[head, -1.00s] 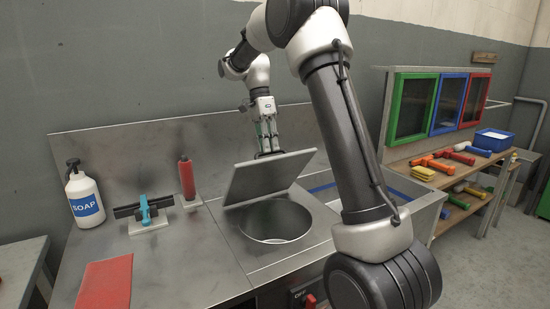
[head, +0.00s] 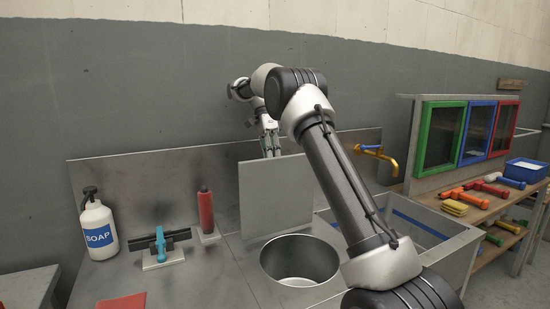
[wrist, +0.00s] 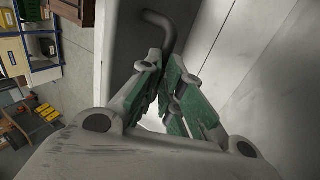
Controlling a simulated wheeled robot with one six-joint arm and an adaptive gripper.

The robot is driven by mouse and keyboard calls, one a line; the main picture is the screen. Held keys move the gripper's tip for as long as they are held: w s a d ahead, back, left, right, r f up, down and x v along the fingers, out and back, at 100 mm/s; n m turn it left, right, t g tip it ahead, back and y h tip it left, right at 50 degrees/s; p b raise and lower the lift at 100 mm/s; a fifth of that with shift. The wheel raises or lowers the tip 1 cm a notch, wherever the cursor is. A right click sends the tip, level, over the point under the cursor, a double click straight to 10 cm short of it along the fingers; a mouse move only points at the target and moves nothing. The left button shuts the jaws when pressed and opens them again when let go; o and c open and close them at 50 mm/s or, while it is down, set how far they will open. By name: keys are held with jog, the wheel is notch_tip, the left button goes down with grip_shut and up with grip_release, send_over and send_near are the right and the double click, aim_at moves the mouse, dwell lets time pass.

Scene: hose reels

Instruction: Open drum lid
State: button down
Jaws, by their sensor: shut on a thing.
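The drum lid (head: 277,196) is a square grey metal plate standing nearly upright behind the round drum opening (head: 299,258), which is uncovered. My gripper (head: 270,148) is at the lid's top edge, partly hidden behind it in the head view. In the wrist view my gripper (wrist: 167,88) has its green-padded fingers closed around the lower part of a dark bent handle (wrist: 165,28). The exact contact between the fingers and the handle is partly hidden.
A soap bottle (head: 98,226), a blue-handled squeegee (head: 161,244) and a red cylinder (head: 206,211) stand left of the drum. A sink (head: 455,245) with a yellow tap (head: 379,156) lies to the right. The backsplash (head: 140,190) stands close behind the lid.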

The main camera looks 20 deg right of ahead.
jog(key=shift+a+f, duration=0.15)
jog(key=shift+f, duration=1)
jog(key=c, duration=1.9)
grip_release()
jog(key=o, duration=0.3)
jog(key=shift+w+f+g, duration=0.3)
jog(key=shift+w, duration=0.1)
jog(key=shift+o, duration=0.6)
jog(key=shift+s+r, duration=0.1)
jog(key=shift+r, duration=0.2)
jog(key=shift+s+r, duration=0.1)
